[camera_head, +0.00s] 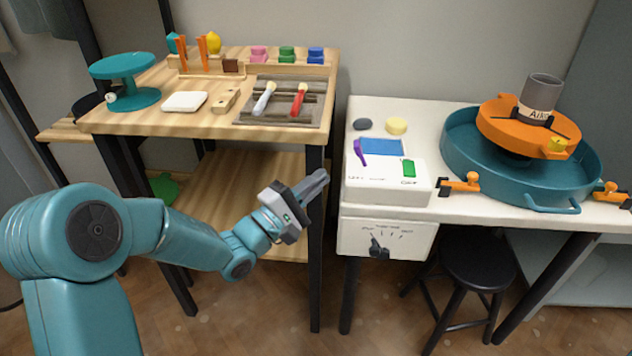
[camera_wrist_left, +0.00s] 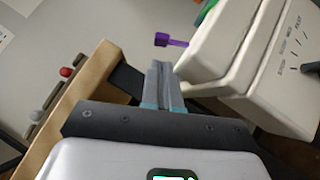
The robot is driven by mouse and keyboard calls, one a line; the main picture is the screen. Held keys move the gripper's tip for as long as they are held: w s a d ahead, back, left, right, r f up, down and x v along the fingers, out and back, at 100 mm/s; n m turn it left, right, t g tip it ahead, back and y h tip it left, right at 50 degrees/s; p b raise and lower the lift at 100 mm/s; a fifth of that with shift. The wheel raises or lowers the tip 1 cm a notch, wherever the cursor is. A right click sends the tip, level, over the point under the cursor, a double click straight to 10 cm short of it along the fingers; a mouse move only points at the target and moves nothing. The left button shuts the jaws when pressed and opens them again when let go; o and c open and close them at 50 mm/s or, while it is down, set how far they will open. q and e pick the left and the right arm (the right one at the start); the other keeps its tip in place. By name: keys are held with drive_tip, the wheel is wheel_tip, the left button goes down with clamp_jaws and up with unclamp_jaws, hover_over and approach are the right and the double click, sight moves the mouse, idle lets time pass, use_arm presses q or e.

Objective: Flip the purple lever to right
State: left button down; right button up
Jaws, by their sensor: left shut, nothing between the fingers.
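The purple lever (camera_head: 360,151) stands on the left part of the white control box (camera_head: 388,188), tilted with its top toward the left. It also shows in the left wrist view (camera_wrist_left: 171,41), sticking out beyond the box edge, ahead of the fingers. A green lever or switch (camera_head: 408,168) is on the right part of the same box. My left gripper (camera_head: 321,178) is shut and empty, to the left of the box and a little lower than the purple lever, not touching it. My right gripper is in neither view.
A pottery wheel with a teal basin (camera_head: 461,165) is at right. A wooden table (camera_head: 215,127) with tools stands at left. A narrow gap separates the tables.

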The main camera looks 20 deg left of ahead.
sight(359, 148)
use_arm(q)
drive_tip(key=x, duration=0.7)
drive_tip(key=shift+b, duration=0.4)
drive_tip(key=shift+d+r+m+p, duration=0.1)
drive_tip(key=shift+r+m+p, duration=0.25)
drive_tip(key=shift+p, duration=0.35)
drive_tip(key=m+g+p, duration=0.1)
drive_tip(key=p, duration=0.1)
drive_tip(key=d+r+m+g+p, duration=0.1)
drive_tip(key=p, duration=0.2)
drive_tip(key=shift+w+d+r+m+g, duration=0.1)
drive_tip(key=shift+w+r+m+g, duration=0.15)
drive_tip(key=shift+g, duration=0.15)
drive_tip(key=shift+d+p, duration=0.1)
drive_tip(key=shift+p, duration=0.25)
drive_tip(key=shift+d+m+y+p, duration=0.25)
drive_tip(key=shift+m+y+p, duration=0.05)
drive_tip(key=shift+p, duration=0.1)
drive_tip(key=shift+f, duration=0.1)
